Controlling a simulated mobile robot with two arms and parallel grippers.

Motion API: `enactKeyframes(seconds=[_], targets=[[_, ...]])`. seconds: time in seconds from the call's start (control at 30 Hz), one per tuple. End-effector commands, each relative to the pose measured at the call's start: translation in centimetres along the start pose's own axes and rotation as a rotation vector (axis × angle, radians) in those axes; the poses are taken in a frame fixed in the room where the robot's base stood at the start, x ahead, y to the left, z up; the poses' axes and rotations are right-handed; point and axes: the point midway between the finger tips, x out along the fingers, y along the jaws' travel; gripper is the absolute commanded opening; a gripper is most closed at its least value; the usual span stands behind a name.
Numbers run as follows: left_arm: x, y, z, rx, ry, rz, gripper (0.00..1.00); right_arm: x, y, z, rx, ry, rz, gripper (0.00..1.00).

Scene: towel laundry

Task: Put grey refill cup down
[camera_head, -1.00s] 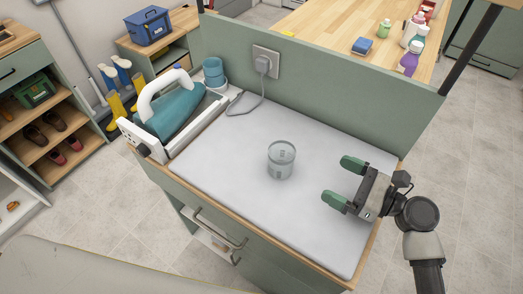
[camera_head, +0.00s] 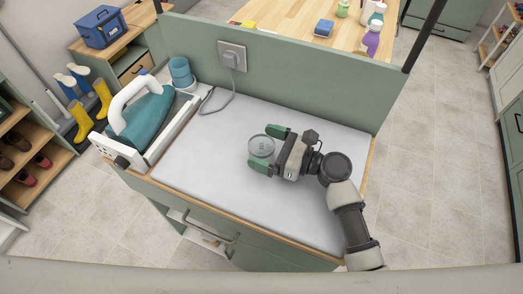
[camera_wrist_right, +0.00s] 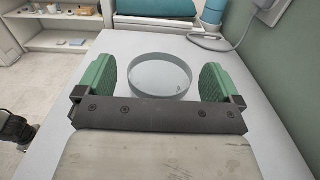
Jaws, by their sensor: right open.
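The grey refill cup (camera_head: 261,147) is round, clear-grey and upright on the pale grey ironing surface (camera_head: 205,165). My right gripper (camera_head: 266,149) is at the cup, coming from the right, with its green fingers on either side of it. In the right wrist view the cup (camera_wrist_right: 159,77) stands between the two open fingers (camera_wrist_right: 157,82), with a gap visible on both sides. My left gripper is not in view.
A green panel (camera_head: 300,80) with a socket and cable closes the back. The front of the surface is clear.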

Motion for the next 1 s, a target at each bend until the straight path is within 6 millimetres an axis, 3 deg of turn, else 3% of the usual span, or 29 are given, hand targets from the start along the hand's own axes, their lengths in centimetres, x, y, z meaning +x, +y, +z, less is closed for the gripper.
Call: enactKeyframes(seconds=[0.1, 0.33, 0.7, 1.0], targets=[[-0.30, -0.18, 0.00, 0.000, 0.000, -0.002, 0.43, 1.06, -0.03, 0.09, 0.000, -0.001, 0.000, 0.96], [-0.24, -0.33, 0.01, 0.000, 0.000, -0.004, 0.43, 1.19, -0.03, -0.05, -0.001, 0.001, -0.001, 0.96], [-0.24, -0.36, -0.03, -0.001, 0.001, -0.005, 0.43, 1.16, -0.02, -0.03, -0.001, 0.000, -0.001, 0.41], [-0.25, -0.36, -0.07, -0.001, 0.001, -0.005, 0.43, 1.15, -0.03, 0.26, -0.001, 0.000, -0.001, 0.39]])
